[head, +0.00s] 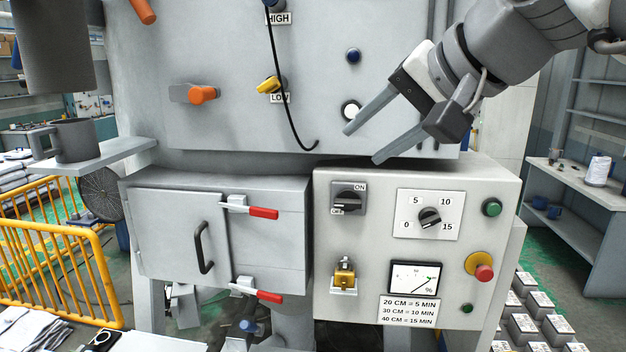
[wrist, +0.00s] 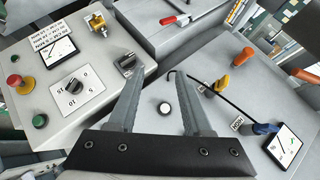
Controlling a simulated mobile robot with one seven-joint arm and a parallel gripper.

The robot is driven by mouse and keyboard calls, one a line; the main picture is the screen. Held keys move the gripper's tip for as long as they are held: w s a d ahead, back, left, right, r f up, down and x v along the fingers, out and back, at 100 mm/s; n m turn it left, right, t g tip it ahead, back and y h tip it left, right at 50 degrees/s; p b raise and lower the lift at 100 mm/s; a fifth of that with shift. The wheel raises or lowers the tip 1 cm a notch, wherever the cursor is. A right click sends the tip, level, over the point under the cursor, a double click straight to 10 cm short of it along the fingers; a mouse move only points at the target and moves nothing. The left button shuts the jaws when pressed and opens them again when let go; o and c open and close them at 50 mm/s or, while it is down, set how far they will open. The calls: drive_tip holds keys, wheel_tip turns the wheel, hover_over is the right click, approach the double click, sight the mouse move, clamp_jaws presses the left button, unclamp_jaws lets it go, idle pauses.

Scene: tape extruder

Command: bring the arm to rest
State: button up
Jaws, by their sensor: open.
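My gripper (head: 362,140) is open and empty at the upper right, in front of the machine's upper panel (head: 230,130). Its two grey fingers point down and left, just above the control box (head: 375,260). In the wrist view, my gripper (wrist: 160,105) has its fingers apart, with a white round button (wrist: 165,108) on the panel showing between them. Nothing is held. The button also shows in the head view (head: 351,110), beside the upper finger. I cannot tell whether the fingers touch the panel.
The control box carries an ON/OFF switch (head: 349,198), a dial (head: 429,217) and a red stop button (head: 483,272). A closed door (head: 175,240) with red-handled clamps is at left. A black cable (head: 287,90) hangs on the panel. A shelf holds a mug (head: 75,141).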

drive_tip(key=s+d+f+n+g+h, duration=0.1)
drive_tip(key=s+f, duration=0.3)
drive_tip(key=f, duration=0.5)
drive_tip(key=s+d+f+n+g+h, duration=0.1)
drive_tip(key=s+d+f+n+h, duration=0.1)
drive_tip(key=f, duration=0.6)
drive_tip(key=s+d+f+n+g+h, duration=0.1)
drive_tip(key=s+d+f+h, duration=0.1)
drive_tip(key=s+f, duration=0.5)
wheel_tip(320, 180, down, 3)
drive_tip(key=shift+d+r+n+h, duration=0.2)
drive_tip(key=shift+d+n+h, duration=0.2)
drive_tip(key=shift+d, duration=0.4)
